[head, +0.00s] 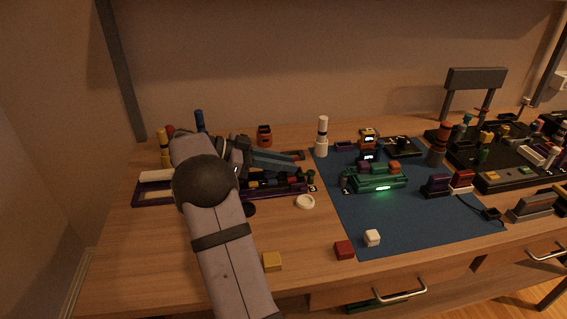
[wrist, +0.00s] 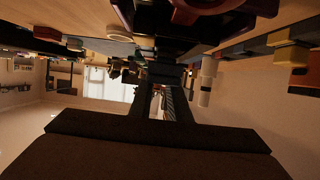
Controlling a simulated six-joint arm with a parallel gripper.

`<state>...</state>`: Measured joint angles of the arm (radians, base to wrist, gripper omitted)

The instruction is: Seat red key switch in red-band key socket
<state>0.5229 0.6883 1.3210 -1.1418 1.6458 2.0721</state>
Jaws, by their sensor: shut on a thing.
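My gripper (head: 285,157) reaches right over the back of the purple-edged rack (head: 290,192) at left centre in the head view. It is shut. A small reddish piece (head: 299,155) shows at its tip and looks like the red key switch, though its shape is unclear. In the wrist view the dark fingers (wrist: 163,76) run close together, and what lies between them is too dark to make out. The red-band key socket cannot be told apart in either view. Several coloured pieces stand in the rack, just in front of and below my gripper.
A green device (head: 375,182) with a lit front sits on the blue mat (head: 400,225). A white bottle (head: 322,138) stands right of my gripper. A white round lid (head: 305,202), a red cube (head: 345,250) and a yellow cube (head: 272,262) lie nearer. The front wood is mostly clear.

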